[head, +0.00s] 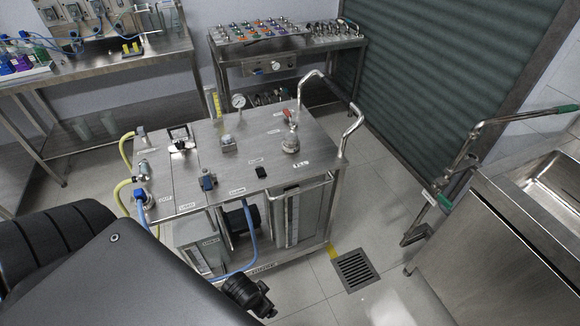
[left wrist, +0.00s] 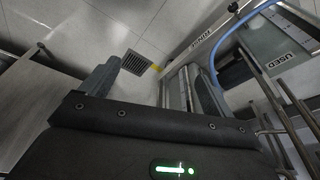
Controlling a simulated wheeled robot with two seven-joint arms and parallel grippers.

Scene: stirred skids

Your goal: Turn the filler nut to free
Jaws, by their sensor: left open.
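A steel skid cart (head: 190,196) stands in the middle of the head view. On its top near the right edge is a round metal fitting (head: 290,144) beside a label that seems to read FILL; it looks like the filler nut. Its turned position is too small to tell. My left gripper (left wrist: 154,85) shows in the left wrist view with its two fingers apart and nothing between them. It is low, away from the fitting, facing the floor and the cart's lower front. In the head view my dark arm covers the lower left. My right gripper is not in view.
The cart top also carries a gauge (head: 239,101), a red-handled valve (head: 291,117) and a bent rail (head: 352,130) at right. A blue hose (head: 253,240) hangs in front. A floor drain (head: 355,269) lies right of the cart, with a steel sink (head: 510,225) beyond.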

